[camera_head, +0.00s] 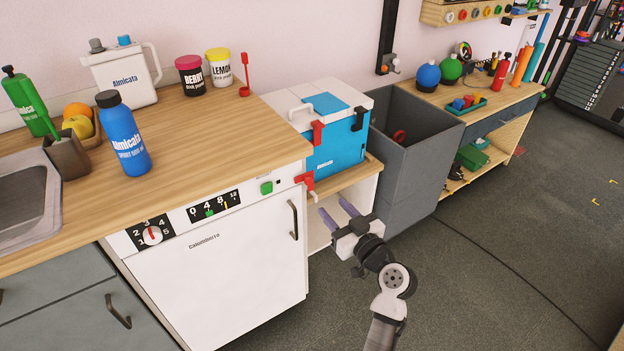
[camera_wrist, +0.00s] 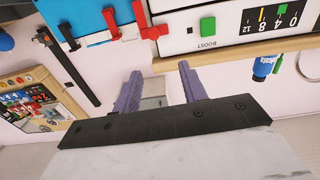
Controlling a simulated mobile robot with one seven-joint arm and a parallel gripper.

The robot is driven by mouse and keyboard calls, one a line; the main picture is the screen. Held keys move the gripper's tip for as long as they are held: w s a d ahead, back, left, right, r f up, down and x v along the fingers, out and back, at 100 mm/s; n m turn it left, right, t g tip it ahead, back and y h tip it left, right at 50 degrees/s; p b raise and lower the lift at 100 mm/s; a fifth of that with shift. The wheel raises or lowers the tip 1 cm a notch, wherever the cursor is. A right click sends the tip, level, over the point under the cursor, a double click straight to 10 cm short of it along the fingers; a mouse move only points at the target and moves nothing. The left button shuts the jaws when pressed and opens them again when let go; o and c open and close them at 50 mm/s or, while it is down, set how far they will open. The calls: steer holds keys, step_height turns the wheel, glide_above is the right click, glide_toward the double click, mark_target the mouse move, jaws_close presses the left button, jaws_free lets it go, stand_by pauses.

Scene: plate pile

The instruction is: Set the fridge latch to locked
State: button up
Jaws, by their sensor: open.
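The white fridge (camera_head: 225,275) stands under the wooden counter, with a dial and a slider on its top panel. A red latch (camera_head: 304,180) sits at the panel's upper right corner, above the vertical door handle (camera_head: 293,220). In the wrist view the red latch (camera_wrist: 152,22) shows at the top, near the green BOOST switch (camera_wrist: 208,25). I cannot tell its setting. My gripper (camera_head: 338,211) is open and empty, right of and a little below the latch, apart from it. Its two purple fingers also show in the wrist view (camera_wrist: 158,72).
A blue and white cooler box (camera_head: 340,152) with a red latch of its own stands on a low shelf right of the fridge. A grey bin (camera_head: 415,165) is beyond it. A blue bottle (camera_head: 123,135) stands on the counter. The floor in front is clear.

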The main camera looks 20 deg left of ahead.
steer(key=d+f, duration=0.1)
steer(key=d, duration=0.1)
steer(key=p, duration=0.4)
glide_toward(309, 182)
steer(key=x, duration=0.6)
steer(key=shift+w+a+r, duration=0.15)
steer(key=shift+w+r, duration=0.05)
steer(key=shift+w, duration=0.05)
steer(key=shift+x, duration=0.75)
steer(key=shift+f, duration=0.2)
steer(key=shift+c, duration=0.2)
jaws_close()
